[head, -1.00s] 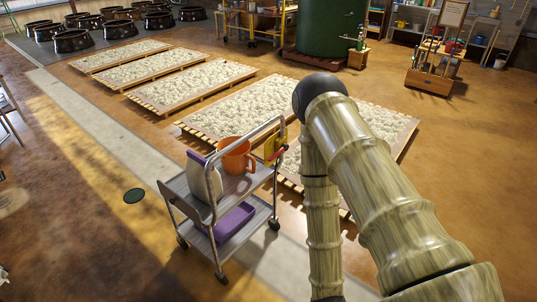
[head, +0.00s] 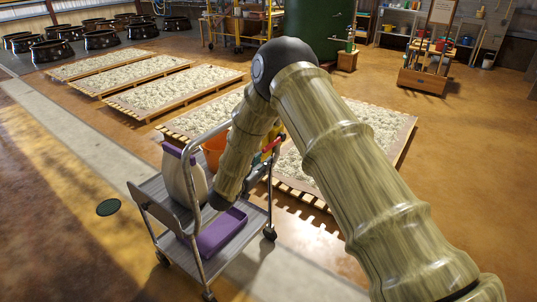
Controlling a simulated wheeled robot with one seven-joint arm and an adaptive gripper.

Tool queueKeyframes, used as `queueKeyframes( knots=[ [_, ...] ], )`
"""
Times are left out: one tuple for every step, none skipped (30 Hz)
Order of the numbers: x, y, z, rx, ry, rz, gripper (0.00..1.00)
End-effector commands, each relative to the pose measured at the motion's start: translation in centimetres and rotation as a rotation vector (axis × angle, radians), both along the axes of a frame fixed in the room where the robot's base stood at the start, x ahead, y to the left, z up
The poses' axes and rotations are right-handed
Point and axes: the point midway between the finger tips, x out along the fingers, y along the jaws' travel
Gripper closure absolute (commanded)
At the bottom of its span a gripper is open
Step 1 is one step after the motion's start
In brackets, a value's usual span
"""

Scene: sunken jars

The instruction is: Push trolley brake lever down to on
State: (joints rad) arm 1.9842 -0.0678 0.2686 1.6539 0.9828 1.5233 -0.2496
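The trolley (head: 143,196) is a grey two-shelf cart with metal tube rails, standing left of centre in the head view. A small red bar (head: 273,143), which looks like the brake lever, sits by a yellow part (head: 271,132) at the trolley's far right upper end. It slants up to the right, partly behind my arm; whether it is up or down I cannot tell. My forearm hangs over the trolley, its dark lower joint in front of the upper shelf. My gripper does not show beyond that joint.
The trolley carries a white bottle with a purple cap (head: 183,180), an orange container (head: 213,149) partly behind my forearm, and a purple bin (head: 222,232) on the lower shelf. Low pallets (head: 175,90) of pale material lie behind it. The floor (head: 60,230) at left is mostly clear.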

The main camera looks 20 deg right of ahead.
Motion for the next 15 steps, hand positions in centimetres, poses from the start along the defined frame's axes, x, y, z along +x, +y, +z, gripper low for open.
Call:
queueKeyframes(
  knots=[
    [0.5,0.3,0.2,-0.001,-0.024,-0.024,0.72],
    [0.7,0.4,0.6,-0.003,-0.034,-0.036,0.72],
    [0.8,0.4,0.9,-0.004,-0.045,-0.051,0.72],
    [0.9,0.5,1.2,-0.004,-0.052,-0.059,0.72],
    [1.0,0.5,1.4,-0.005,-0.057,-0.066,0.72],
    [1.1,0.5,1.6,-0.005,-0.062,-0.074,0.72],
    [1.1,0.5,1.7,-0.005,-0.065,-0.078,0.72],
    [1.1,0.4,1.8,-0.005,-0.064,-0.078,0.72],
    [1.2,0.3,1.8,-0.006,-0.063,-0.077,0.72],
    [1.2,0.2,1.8,-0.005,-0.063,-0.077,0.72],
    [1.3,0.0,1.8,-0.005,-0.063,-0.077,0.72],
    [1.4,-0.2,1.8,-0.004,-0.063,-0.077,0.72],
    [1.6,-0.4,1.8,-0.004,-0.063,-0.077,0.72],
    [1.7,-0.6,1.8,-0.004,-0.063,-0.077,0.72],
    [2.0,-1.0,1.8,-0.005,-0.063,-0.078,0.72]
  ],
)
